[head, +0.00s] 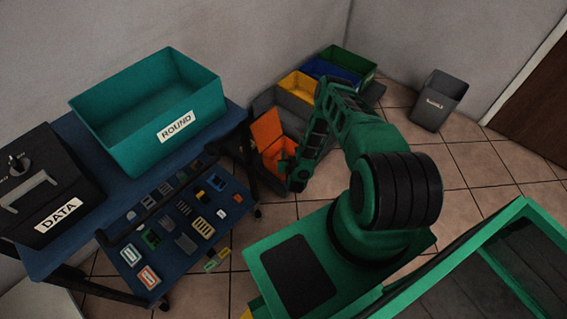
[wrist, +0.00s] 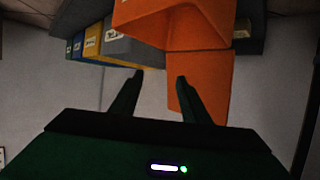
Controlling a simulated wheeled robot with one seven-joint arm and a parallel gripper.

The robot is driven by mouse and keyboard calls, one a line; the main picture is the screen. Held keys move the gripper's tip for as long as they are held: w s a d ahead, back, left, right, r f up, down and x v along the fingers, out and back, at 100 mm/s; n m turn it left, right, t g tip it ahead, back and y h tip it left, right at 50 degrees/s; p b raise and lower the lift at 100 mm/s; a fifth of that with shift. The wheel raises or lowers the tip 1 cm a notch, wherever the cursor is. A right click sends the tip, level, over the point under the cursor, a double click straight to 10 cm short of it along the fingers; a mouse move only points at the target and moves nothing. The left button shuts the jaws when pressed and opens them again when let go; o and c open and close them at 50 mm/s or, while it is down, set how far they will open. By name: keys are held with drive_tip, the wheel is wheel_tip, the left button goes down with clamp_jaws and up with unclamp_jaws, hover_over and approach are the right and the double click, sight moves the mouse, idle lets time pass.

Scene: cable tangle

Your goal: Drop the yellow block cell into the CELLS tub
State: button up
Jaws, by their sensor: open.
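My gripper (head: 293,183) is low beside the orange tub (head: 267,130) at the near end of a row of tubs. In the wrist view my gripper (wrist: 160,75) is open, with nothing between its fingers. The orange tub (wrist: 190,65) fills the upper middle there, just beyond the fingertips and behind the right one. I cannot make out the yellow block cell for sure in either view, and the tub's inside is mostly hidden. No label reading CELLS is legible.
Grey, yellow (head: 299,86), blue and green tubs (head: 347,65) continue the row. A blue cart (head: 60,260) at left holds a teal ROUND bin (head: 150,105), a black DATA box (head: 45,185) and several small parts. A grey bin (head: 438,100) stands at back right. Tiled floor between is clear.

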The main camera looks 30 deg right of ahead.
drive_tip(key=v, duration=0.5)
drive_tip(key=shift+w, duration=0.15)
